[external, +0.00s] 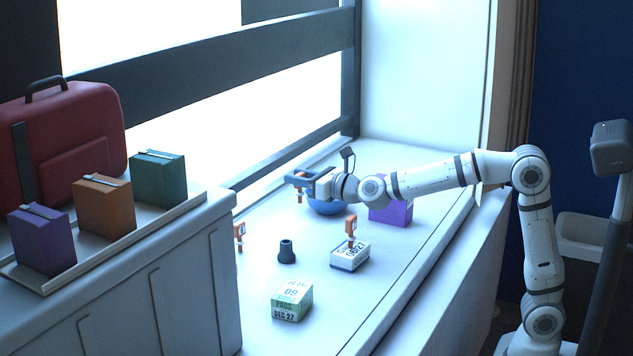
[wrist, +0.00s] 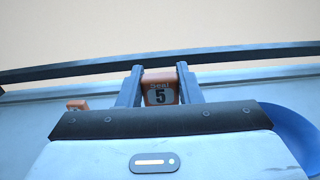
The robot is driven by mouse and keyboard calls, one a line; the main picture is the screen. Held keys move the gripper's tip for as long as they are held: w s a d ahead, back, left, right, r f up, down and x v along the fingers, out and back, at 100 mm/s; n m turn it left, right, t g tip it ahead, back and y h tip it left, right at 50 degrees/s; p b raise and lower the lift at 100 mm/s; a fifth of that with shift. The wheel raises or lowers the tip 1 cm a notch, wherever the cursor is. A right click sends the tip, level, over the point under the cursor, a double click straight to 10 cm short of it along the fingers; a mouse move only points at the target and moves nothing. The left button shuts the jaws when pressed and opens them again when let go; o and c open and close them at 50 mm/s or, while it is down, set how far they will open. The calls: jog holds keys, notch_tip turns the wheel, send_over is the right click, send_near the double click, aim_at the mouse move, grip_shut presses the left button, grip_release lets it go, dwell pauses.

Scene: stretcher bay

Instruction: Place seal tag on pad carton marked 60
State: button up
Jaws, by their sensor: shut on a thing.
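My gripper (external: 300,180) is shut on an orange seal tag (external: 300,194), held above the far part of the white counter. In the wrist view the tag (wrist: 160,92) sits between both fingers and reads "Seal 5". A white and green pad carton (external: 292,300) stands at the counter's near part, marked PADS and DEC 27. Its top figures look like 09, possibly 60 upside down. A white and dark blue carton (external: 349,257) stands farther back, with another orange tag (external: 351,226) upright on it; its print is unclear. A third orange tag (external: 239,232) is at the left, partly hidden.
A black cylinder (external: 287,251) stands mid-counter. A blue bowl (external: 328,207) lies below my wrist, and a purple box (external: 393,213) stands beneath my arm. A shelf at left holds purple, orange (external: 104,207) and green boxes and a red case (external: 75,140).

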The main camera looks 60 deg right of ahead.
jog(key=shift+r, duration=0.75)
jog(key=shift+a+r, duration=0.15)
jog(key=shift+a, duration=0.2)
jog(key=s+a+r+y+p, duration=0.1)
jog(key=a+r+p, duration=0.15)
jog(key=a, duration=0.35)
jog(key=s+a+r+p, duration=0.1)
jog(key=s+a+p, duration=0.15)
jog(key=a, duration=0.35)
jog(key=p, duration=0.8)
send_over(292, 291)
jog(key=shift+f, duration=4.4)
jog(key=shift+f+b, duration=0.2)
jog(key=shift+b, duration=0.2)
jog(key=o, duration=0.9)
jog(key=shift+o, duration=0.2)
